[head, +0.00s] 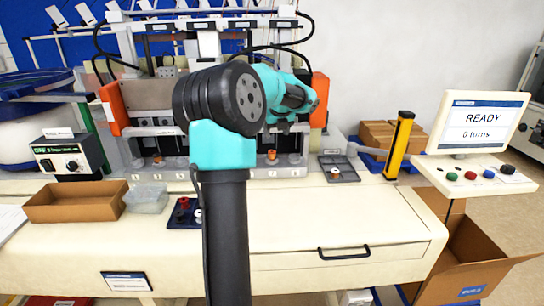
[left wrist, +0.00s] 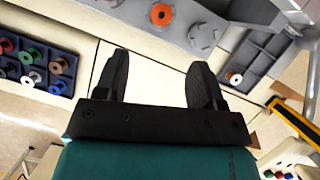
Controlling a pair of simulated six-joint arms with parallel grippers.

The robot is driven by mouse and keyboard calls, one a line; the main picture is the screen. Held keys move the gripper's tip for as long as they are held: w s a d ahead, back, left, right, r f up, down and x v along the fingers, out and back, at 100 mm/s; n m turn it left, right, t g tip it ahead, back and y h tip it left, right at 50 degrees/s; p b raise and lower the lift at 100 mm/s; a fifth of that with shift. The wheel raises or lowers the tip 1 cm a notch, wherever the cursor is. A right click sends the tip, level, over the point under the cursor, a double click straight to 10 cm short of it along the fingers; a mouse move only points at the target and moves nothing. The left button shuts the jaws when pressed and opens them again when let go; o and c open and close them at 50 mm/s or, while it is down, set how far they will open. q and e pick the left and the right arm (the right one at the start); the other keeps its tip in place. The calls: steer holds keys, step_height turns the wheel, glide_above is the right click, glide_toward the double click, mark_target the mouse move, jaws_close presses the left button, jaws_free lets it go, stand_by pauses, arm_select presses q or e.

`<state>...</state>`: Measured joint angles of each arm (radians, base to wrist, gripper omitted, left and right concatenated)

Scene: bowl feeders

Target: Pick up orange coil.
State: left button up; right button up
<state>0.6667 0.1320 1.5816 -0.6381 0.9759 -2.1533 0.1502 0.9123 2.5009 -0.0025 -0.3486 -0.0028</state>
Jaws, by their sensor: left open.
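An orange coil (head: 271,154) sits at the foot of the grey winding machine (head: 290,170); in the left wrist view an orange ring-shaped piece (left wrist: 161,14) shows at the top edge. A small white and orange-brown coil (head: 335,171) stands in the grey compartment tray (head: 345,178) right of the machine; it also shows in the left wrist view (left wrist: 235,78). My left gripper (left wrist: 160,64) is open and empty, with its jaws over the bare table. Its fingertips are hidden by my arm in the head view. My right gripper is not in view.
A dark tray (head: 173,217) with several coloured coils stands left of my arm. A brown box (head: 76,203) and a clear bin (head: 147,200) are at the left. A yellow post (head: 398,147) and a READY screen (head: 478,122) stand at the right. The front tabletop is clear.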

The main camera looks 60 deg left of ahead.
arm_select(q)
glide_above(272, 152)
steer(key=d, duration=0.2)
step_height(272, 152, down, 6)
steer(key=shift+s+d+r, duration=0.1)
steer(key=shift+s, duration=0.05)
steer(key=shift+x, duration=2.55)
steer(key=c, duration=1)
steer(key=shift+r, duration=0.15)
